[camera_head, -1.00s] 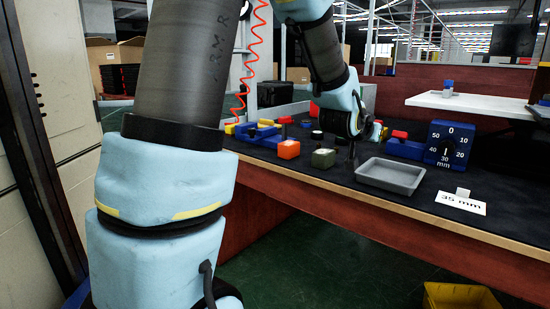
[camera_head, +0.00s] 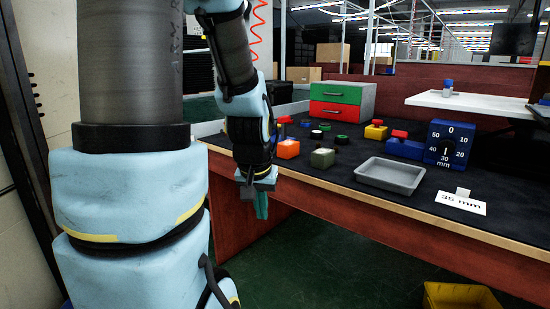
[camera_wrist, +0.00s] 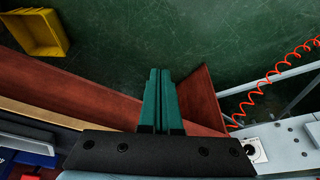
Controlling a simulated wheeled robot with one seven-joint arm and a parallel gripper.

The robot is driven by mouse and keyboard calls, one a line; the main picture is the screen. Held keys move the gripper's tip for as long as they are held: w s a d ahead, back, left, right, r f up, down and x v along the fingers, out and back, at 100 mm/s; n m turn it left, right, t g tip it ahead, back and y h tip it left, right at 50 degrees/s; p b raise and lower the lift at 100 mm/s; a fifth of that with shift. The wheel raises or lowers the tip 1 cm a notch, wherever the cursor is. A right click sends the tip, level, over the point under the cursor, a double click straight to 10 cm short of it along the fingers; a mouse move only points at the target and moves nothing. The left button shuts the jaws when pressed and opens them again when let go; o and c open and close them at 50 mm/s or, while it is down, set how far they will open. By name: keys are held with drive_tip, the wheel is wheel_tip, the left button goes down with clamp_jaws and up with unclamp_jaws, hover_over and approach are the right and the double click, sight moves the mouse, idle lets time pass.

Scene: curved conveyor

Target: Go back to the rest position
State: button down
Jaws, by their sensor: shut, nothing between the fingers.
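My gripper (camera_head: 261,204) hangs pointing down in front of the table's front edge, at the left end of the table in the head view. Its two green fingers are together with nothing between them. In the wrist view the closed fingers of my gripper (camera_wrist: 161,75) point out over the green floor (camera_wrist: 140,30), clear of any object.
The dark tabletop (camera_head: 340,200) holds an orange block (camera_head: 288,149), an olive block (camera_head: 322,158), a grey tray (camera_head: 391,176), a blue dial (camera_head: 450,145) and a green-and-red drawer box (camera_head: 336,100). A yellow bin (camera_head: 460,296) stands on the floor; it also shows in the wrist view (camera_wrist: 40,32).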

drive_tip(key=s+a+n+g, duration=0.1)
drive_tip(key=s+a+g, duration=0.1)
drive_tip(key=s+a, duration=0.3)
wheel_tip(320, 180, up, 20)
drive_tip(key=d+p, duration=0.1)
drive_tip(key=p, duration=2)
drive_tip(key=shift+d, duration=0.2)
